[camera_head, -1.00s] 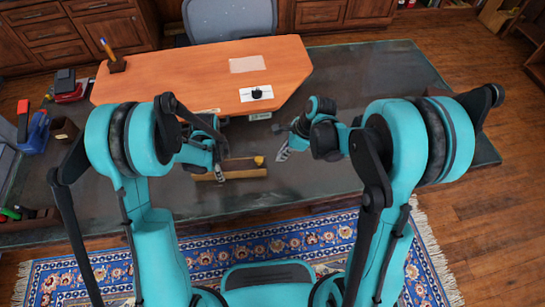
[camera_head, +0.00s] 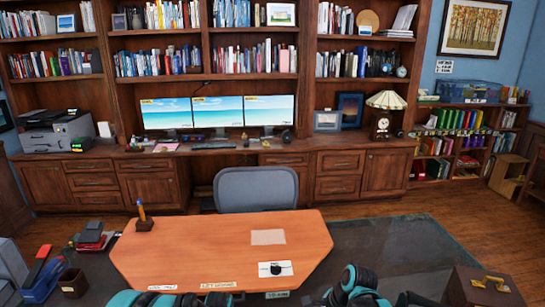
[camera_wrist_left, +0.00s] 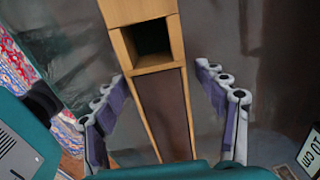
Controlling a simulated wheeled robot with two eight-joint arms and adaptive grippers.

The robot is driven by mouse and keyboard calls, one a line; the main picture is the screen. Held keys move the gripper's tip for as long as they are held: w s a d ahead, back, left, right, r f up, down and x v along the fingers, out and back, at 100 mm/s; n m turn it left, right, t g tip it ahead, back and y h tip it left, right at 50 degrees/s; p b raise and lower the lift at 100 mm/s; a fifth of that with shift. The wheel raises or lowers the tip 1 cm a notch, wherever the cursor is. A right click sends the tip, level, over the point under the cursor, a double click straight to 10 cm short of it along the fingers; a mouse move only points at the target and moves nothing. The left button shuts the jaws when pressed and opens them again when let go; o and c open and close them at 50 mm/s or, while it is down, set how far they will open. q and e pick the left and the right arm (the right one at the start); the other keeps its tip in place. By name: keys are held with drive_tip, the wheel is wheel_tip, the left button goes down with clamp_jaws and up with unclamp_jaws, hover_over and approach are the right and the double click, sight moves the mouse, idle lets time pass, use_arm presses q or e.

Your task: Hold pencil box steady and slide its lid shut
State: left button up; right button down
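The pencil box (camera_wrist_left: 156,68) is a long, narrow light-wood box in the left wrist view. It has a dark square opening near its far end and a long brown panel running toward me. I cannot tell for sure which part is the lid. My left gripper (camera_wrist_left: 160,76) is open, with one finger on each side of the box and a visible gap to each side. The head view does not show the box or either gripper, only the tops of my arms at the bottom edge. My right gripper is in neither current view.
An orange desk top (camera_head: 215,248) carries a pen holder (camera_head: 144,221) and a white card (camera_head: 268,271). A pencil cup (camera_head: 73,283) stands at left, and a dark box with brass parts (camera_head: 482,287) at right. A chair (camera_head: 256,189) and bookcases are behind.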

use_arm(q)
drive_tip(key=shift+r, duration=0.15)
wheel_tip(320, 180, up, 11)
drive_tip(key=s+a+r+n+t, duration=0.4)
drive_tip(key=s+r+n+t, duration=0.3)
drive_tip(key=s+r+n, duration=0.5)
drive_tip(key=s+n, duration=0.3)
drive_tip(key=n, duration=0.3)
drive_tip(key=shift+s+r, duration=0.2)
drive_tip(key=shift+s, duration=0.1)
use_arm(e)
drive_tip(key=s+d+r+n+t+h, duration=0.2)
drive_tip(key=s+n, duration=0.4)
drive_tip(key=n, duration=0.4)
drive_tip(key=s+d+r+n+t+h, duration=0.2)
drive_tip(key=s+d+r+n+t, duration=0.2)
drive_tip(key=n, duration=0.6)
drive_tip(key=s+r, duration=0.2)
drive_tip(key=s, duration=0.1)
drive_tip(key=shift+s+d+r, duration=0.25)
drive_tip(key=shift+d+r, duration=0.1)
drive_tip(key=shift+r, duration=0.05)
